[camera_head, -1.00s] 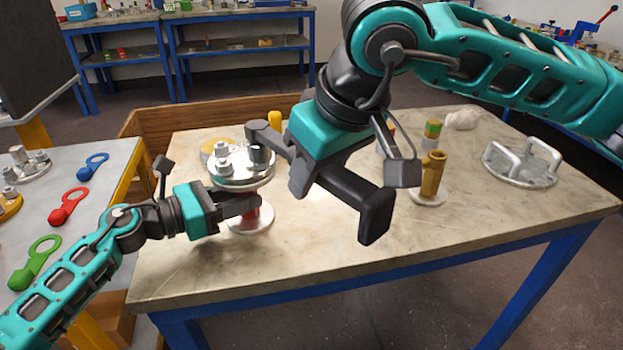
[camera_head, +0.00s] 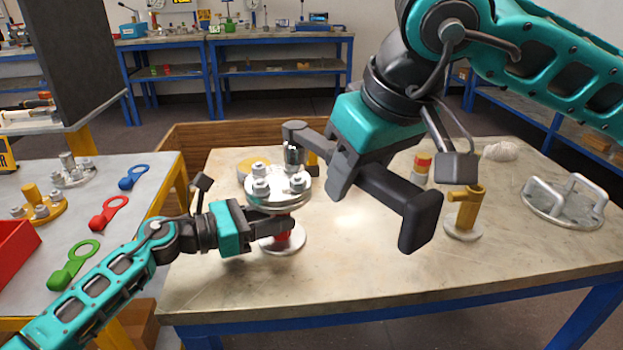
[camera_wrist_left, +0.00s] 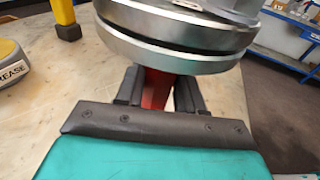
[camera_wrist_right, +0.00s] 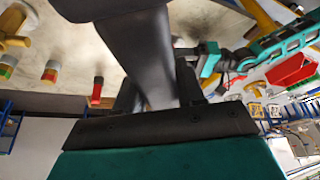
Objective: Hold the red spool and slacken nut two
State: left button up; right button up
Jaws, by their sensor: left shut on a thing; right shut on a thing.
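The red spool (camera_head: 283,238) stands on the workbench, with a silver flange (camera_head: 278,200) on top carrying several nuts and studs. My left gripper (camera_head: 262,230) is shut on the spool's red body below the flange; the left wrist view shows the red part (camera_wrist_left: 157,88) between its fingers. My right gripper (camera_head: 343,178) is shut on a dark cranked tool (camera_head: 420,220). The tool's far end, with a dark socket (camera_head: 293,156), hangs over the rear nut (camera_head: 297,183) on the flange. I cannot tell whether they touch. The dark tool fills the middle of the right wrist view (camera_wrist_right: 140,50).
A yellow-topped grease tin (camera_head: 250,166) stands behind the spool. To the right are a brass post (camera_head: 466,208), a red-and-yellow cylinder (camera_head: 422,165) and a handled plate (camera_head: 565,200). Blue (camera_head: 133,178), red (camera_head: 108,213) and green (camera_head: 74,264) ring tools lie on the left table.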

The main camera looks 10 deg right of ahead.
pick_arm(q)
jog(key=o, duration=1)
